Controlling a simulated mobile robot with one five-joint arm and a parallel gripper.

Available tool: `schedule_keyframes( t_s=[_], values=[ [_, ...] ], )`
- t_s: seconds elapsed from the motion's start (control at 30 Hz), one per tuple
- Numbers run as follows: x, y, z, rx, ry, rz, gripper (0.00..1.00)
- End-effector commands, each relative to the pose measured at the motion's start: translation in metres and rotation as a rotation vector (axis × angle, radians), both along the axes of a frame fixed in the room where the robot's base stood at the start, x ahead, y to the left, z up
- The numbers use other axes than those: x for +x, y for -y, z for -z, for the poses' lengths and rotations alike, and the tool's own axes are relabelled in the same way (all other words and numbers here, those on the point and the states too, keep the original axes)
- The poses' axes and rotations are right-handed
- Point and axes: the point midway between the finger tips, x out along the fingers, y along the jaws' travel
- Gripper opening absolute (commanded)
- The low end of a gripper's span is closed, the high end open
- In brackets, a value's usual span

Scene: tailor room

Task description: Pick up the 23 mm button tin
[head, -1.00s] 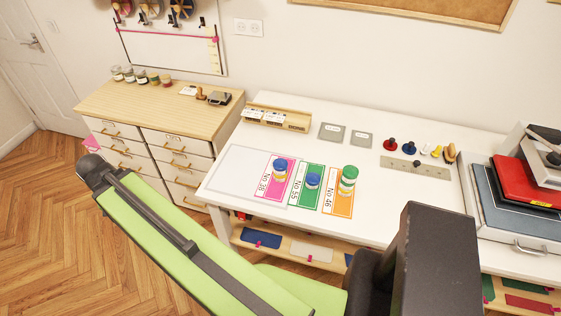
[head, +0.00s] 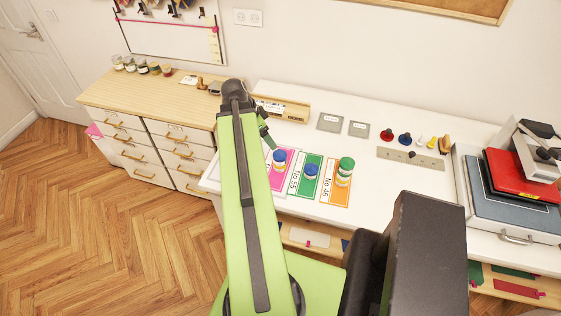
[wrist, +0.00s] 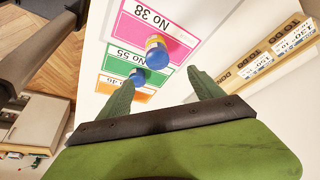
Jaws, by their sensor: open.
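Three tins stand upright on numbered cards on the white table: a blue-lidded tin (head: 279,160) on the pink card, a shorter blue-lidded tin (head: 311,173) on the green card, and a green-lidded tin (head: 344,172) on the orange card. Their size marks are too small to read, so I cannot tell which is the 23 mm one. My gripper (wrist: 160,88) is open and empty. In the head view it is just left of the pink-card tin, partly behind my arm. The wrist view shows the pink-card tin (wrist: 157,52) and the green-card tin (wrist: 137,77) beyond the fingers.
Several small jars (head: 142,66) stand on the wooden drawer cabinet at the left. A wooden rack (head: 285,108) lies at the table's back edge. Two grey squares (head: 330,122), knobbed pieces (head: 405,139) and stacked cases (head: 515,190) lie farther right.

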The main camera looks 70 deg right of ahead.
Motion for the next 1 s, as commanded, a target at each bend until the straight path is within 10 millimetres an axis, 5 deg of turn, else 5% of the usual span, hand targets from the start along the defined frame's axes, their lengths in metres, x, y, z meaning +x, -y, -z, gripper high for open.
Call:
schedule_keyframes(
  t_s=[0.03,0.3,0.57,0.87,1.0],
  values=[
    [-0.003,0.004,0.024,0.0,0.0,0.002,0.76],
    [-0.019,0.02,0.078,0.0,0.001,0.001,0.76],
    [-0.024,0.024,0.083,0.001,0.0,-0.001,0.76],
    [-0.038,0.032,0.128,0.0,0.001,0.001,0.76],
    [-0.041,0.035,0.132,0.001,0.001,0.0,0.76]
  ],
)
